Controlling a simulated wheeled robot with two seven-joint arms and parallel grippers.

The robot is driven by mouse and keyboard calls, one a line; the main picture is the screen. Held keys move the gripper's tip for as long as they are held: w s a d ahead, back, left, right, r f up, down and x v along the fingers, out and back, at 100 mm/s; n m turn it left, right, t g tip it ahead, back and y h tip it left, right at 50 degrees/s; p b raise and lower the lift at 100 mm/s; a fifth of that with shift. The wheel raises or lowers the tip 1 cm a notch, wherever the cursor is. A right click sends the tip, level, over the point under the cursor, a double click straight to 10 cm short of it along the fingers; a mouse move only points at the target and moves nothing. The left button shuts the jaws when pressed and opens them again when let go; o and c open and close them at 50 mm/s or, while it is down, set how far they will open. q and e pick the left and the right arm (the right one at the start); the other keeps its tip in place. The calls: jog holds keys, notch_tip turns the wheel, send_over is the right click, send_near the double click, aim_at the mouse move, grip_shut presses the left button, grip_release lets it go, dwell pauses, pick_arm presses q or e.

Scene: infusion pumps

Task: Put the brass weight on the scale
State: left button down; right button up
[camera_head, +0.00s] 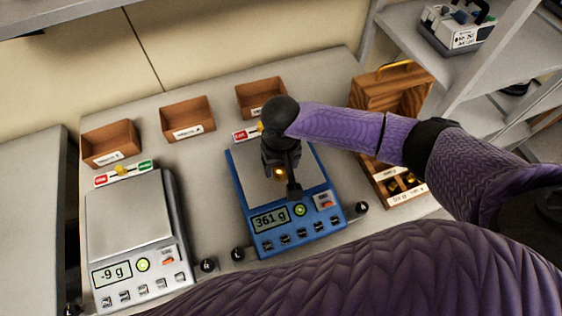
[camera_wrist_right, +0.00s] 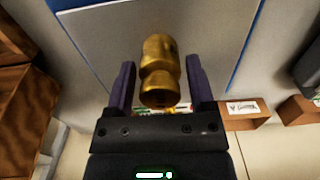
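The brass weight (camera_head: 279,173) stands on the pan of the blue scale (camera_head: 262,240), mostly hidden by my right gripper in the head view. The blue scale's display reads 361 g. My right gripper (camera_head: 283,180) is over the pan. In the right wrist view the brass weight (camera_wrist_right: 160,72) is between the two fingers of the right gripper (camera_wrist_right: 160,85), with a gap on each side, so the gripper is open around it. A second, silver scale (camera_head: 128,215) at the left has an empty pan and reads -9 g. My left gripper is not in view.
Three brown bins (camera_head: 187,118) with labels stand along the back of the table. An open wooden box (camera_head: 395,90) with brass pieces in its front part is at the right, beside a grey shelf (camera_head: 425,45). My purple arm covers the front right.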

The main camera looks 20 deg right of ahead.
jog(key=shift+o, duration=0.9)
notch_tip(320, 180, up, 12)
jog(key=p, duration=0.3)
jog(key=shift+r, duration=0.15)
